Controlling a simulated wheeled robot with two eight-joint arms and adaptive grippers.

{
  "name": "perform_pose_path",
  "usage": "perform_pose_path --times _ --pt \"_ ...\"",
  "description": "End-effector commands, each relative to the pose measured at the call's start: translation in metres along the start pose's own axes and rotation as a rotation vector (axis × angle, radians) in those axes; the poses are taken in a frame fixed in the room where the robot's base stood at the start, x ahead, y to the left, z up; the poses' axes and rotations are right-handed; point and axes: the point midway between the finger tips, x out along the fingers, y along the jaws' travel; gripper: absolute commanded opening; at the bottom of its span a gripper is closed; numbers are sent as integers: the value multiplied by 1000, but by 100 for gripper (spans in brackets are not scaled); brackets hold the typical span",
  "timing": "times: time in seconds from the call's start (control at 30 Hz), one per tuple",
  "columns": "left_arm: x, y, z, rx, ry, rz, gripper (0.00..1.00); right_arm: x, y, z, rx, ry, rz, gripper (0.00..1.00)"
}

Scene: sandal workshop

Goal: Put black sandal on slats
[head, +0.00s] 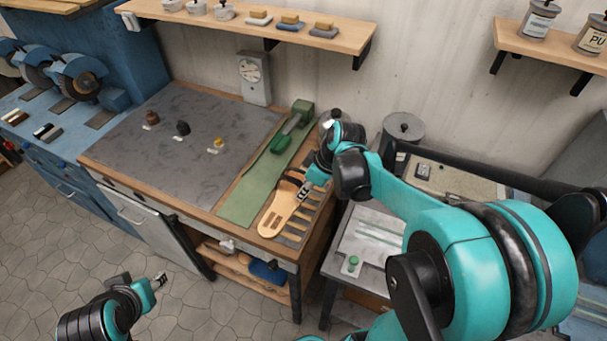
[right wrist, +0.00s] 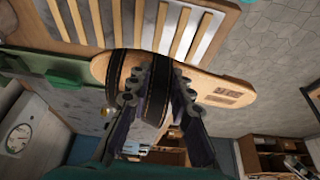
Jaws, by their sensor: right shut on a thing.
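The black sandal (head: 279,211), a tan sole with dark straps, lies across the left ends of the wooden slats (head: 296,226) at the right end of the bench. I cannot tell whether it touches them. My right gripper (head: 304,190) is shut on its strap; the right wrist view shows the fingers (right wrist: 158,85) closed at the dark strap (right wrist: 156,103), with the sole (right wrist: 222,91) behind and the slats (right wrist: 178,32) beyond it. The gripper hides part of the strap. My left gripper (head: 159,281) is empty, low over the floor; its opening is unclear.
A green mat (head: 243,203) with a green-handled tool (head: 291,127) lies left of the slats. A grey mat (head: 185,140) holds several small items. A metal side table (head: 367,235) stands at the right. A shelf (head: 255,24) overhangs the bench.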

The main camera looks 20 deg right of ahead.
Motion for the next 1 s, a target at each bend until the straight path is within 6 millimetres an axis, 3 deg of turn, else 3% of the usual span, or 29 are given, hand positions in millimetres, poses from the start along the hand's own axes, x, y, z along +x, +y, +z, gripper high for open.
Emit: perform_pose_path --times 0.17,0.4,0.6,0.83,1.0 --pt "3 0 3 0 -1 0 40 6 17 4 -21 0 -8 0" --pt "17 0 12 0 -1 0 40 38 74 18 -19 1 -7 0" --pt "23 0 17 0 0 0 40 56 109 26 -20 0 -8 0" --pt "26 0 19 0 0 0 40 67 119 30 -21 0 -9 0" --pt "34 0 24 0 0 0 40 91 118 40 -21 0 -8 0"
